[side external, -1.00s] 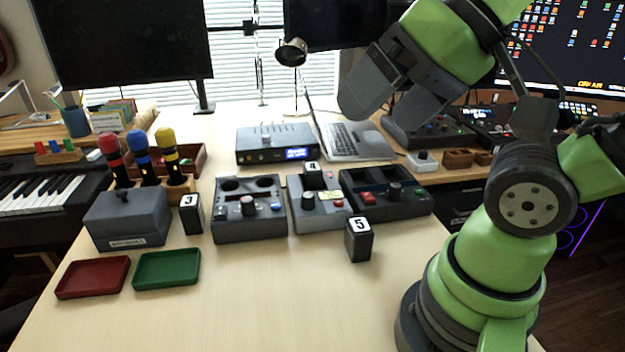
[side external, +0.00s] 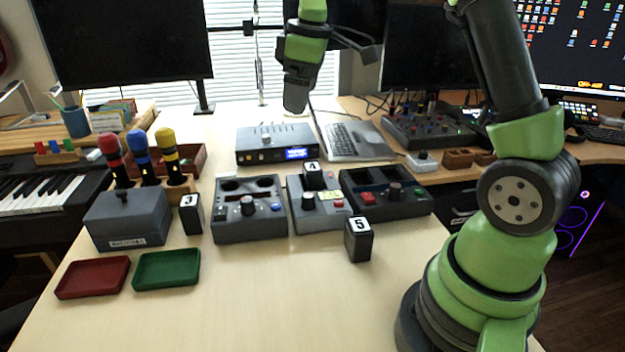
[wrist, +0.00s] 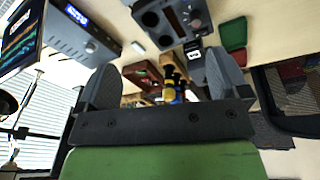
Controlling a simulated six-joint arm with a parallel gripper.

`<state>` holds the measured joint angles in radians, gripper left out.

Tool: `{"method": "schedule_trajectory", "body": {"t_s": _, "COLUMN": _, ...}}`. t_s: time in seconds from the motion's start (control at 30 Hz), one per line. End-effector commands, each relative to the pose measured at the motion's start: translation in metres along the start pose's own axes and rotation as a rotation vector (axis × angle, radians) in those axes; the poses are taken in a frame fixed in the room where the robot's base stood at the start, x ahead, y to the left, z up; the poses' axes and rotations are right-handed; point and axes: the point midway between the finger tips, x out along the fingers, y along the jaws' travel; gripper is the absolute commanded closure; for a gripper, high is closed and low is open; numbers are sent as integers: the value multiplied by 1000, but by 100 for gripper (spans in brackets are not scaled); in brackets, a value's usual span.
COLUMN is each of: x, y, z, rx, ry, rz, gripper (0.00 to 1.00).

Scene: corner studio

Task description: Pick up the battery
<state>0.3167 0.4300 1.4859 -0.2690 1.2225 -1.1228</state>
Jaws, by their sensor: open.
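I cannot clearly make out a battery in any view. A grey lidded box (side external: 127,219) with a small, unreadable label stands at the left of the table. Small black blocks numbered 3 (side external: 191,214), 4 (side external: 313,176) and 5 (side external: 358,240) stand on or among the devices; I cannot tell whether any is a battery. My gripper (side external: 296,95) hangs high over the back of the table, above the silver unit and laptop. In the wrist view my gripper (wrist: 163,62) is open and empty, its two fingers wide apart, with the microphones seen beyond.
Red, blue and yellow microphones (side external: 167,150) stand in a wooden holder behind the grey box. Red (side external: 92,277) and green (side external: 166,269) trays lie in front. Control boxes (side external: 248,208) fill the middle, with a laptop (side external: 352,140) behind.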

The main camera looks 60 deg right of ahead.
Motion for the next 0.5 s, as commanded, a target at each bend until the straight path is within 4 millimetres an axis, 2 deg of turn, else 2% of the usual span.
{"method": "schedule_trajectory", "body": {"t_s": 0.03, "x": 21, "y": 17, "z": 1, "rx": -47, "ry": -37, "rz": -17, "gripper": 6}}
{"method": "schedule_trajectory", "body": {"t_s": 0.2, "x": 76, "y": 56, "z": 12, "rx": -217, "ry": -118, "rz": -69, "gripper": 6}}
{"method": "schedule_trajectory", "body": {"t_s": 0.3, "x": 98, "y": 68, "z": 20, "rx": -282, "ry": -144, "rz": -95, "gripper": 6}}
{"method": "schedule_trajectory", "body": {"t_s": 0.5, "x": 123, "y": 76, "z": 28, "rx": -337, "ry": -163, "rz": -117, "gripper": 6}}
